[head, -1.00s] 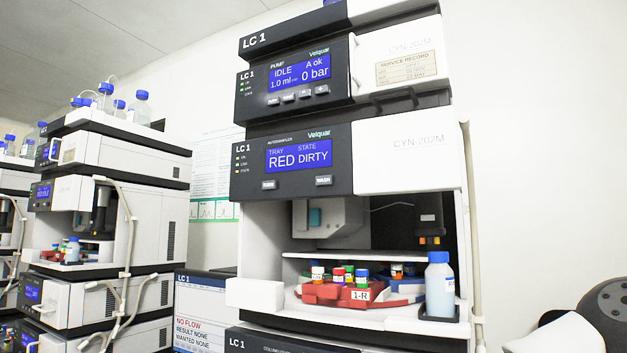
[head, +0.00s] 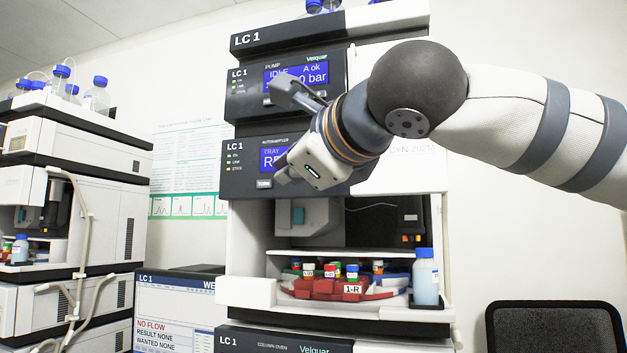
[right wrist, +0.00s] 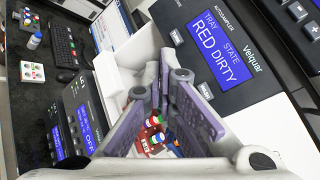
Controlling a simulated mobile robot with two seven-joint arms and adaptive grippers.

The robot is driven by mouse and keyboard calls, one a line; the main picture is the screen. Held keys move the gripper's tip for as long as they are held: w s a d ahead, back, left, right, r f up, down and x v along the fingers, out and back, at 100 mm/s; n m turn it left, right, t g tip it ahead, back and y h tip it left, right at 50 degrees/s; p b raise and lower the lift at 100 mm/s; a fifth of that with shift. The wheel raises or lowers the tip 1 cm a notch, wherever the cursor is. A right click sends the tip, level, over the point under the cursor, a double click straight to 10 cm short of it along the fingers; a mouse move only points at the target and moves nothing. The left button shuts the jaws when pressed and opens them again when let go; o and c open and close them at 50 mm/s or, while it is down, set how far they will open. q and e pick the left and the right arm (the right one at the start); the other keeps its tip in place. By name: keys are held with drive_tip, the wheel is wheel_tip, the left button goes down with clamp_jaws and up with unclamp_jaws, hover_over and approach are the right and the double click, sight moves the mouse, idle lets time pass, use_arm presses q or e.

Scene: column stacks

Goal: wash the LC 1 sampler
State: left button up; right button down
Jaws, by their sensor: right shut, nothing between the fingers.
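The LC 1 autosampler panel (head: 240,168) is partly covered by my right arm in the head view. Its screen (right wrist: 220,50) reads TRAY RED, STATE DIRTY in the right wrist view. The WASH key (right wrist: 205,89) shows there beside the screen; in the head view it is hidden behind my gripper. The other key (head: 264,183) shows at the panel's left. My right gripper (head: 282,176) is shut and empty, in front of the panel's lower part; its fingers also show in the right wrist view (right wrist: 163,85). Contact with the panel cannot be told. My left gripper is out of view.
Below is the open sampler bay with a red tray (head: 352,297) of capped vials and a blue-capped bottle (head: 426,280) at its right. A monitor (head: 175,305) stands left. Another stack (head: 75,155) is further left. A chair (head: 555,325) is at lower right.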

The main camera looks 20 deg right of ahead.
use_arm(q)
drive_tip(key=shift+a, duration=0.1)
use_arm(e)
drive_tip(key=shift+s+d+r, duration=0.2)
drive_tip(key=shift+s+r, duration=0.25)
drive_tip(key=shift+r, duration=0.35)
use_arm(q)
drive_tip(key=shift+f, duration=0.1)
use_arm(e)
drive_tip(key=shift+w+d, duration=0.1)
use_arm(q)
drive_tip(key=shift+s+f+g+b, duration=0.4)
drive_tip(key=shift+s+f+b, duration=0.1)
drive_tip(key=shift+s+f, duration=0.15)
use_arm(e)
drive_tip(key=w+d, duration=0.4)
drive_tip(key=w, duration=0.3)
drive_tip(key=shift+d, duration=0.4)
